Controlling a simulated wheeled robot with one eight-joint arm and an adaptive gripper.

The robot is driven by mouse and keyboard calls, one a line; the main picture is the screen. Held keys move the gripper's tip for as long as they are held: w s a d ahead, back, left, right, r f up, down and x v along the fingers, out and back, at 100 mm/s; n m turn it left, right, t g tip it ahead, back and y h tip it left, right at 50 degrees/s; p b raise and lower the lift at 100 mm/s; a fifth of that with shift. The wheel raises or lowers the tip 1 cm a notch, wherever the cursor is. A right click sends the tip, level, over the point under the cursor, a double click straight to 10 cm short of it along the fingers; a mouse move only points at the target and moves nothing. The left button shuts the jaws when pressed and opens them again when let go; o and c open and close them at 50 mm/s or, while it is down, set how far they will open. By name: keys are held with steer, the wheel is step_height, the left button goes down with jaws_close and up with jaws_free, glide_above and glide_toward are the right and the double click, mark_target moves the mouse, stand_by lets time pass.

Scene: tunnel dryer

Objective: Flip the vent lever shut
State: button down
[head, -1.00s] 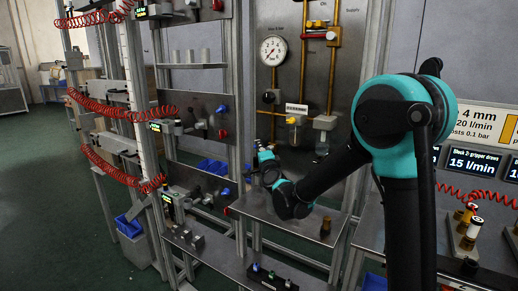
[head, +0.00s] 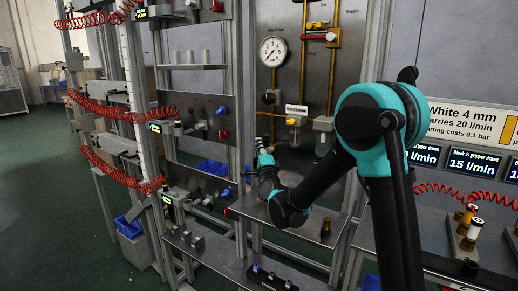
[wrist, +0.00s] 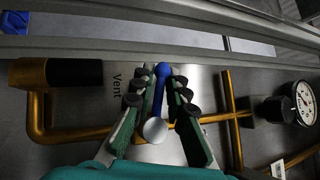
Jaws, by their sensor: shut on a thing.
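The vent lever (wrist: 161,85) shows in the wrist view as a blue handle on a round silver pivot, beside the printed word Vent. My gripper (wrist: 159,80) has a finger on each side of the blue handle and is shut on it, near the handle's end. In the head view my gripper (head: 259,148) is small, in front of the panel at the lower left of the pipework. The lever cannot be made out clearly there.
A brass pipe with a dark cylindrical end (wrist: 72,73) lies left of the lever. A pressure gauge (head: 273,51) is on the panel above; it also shows in the wrist view (wrist: 304,103). A metal shelf (head: 300,228) with a small brown bottle (head: 326,227) is below my forearm.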

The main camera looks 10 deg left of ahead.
steer(key=shift+s+d+r+m+t+h, duration=0.1)
steer(key=shift+r+m+t+h, duration=0.15)
steer(key=shift+m+t, duration=0.5)
steer(key=shift+d+r+m+t+h, duration=0.15)
steer(key=shift+r+m+t, duration=0.15)
steer(key=shift+m+t, duration=0.4)
steer(key=shift+m, duration=0.35)
steer(key=c, duration=1.6)
jaws_free()
steer(key=shift+c, duration=0.2)
steer(key=s+d+f, duration=0.1)
steer(key=s+d, duration=0.1)
steer(key=s, duration=0.5)
steer(key=s+d+f, duration=0.1)
steer(key=s+d, duration=0.2)
steer(key=s, duration=0.5)
steer(key=shift+s+f, duration=0.15)
steer(key=shift+s, duration=0.15)
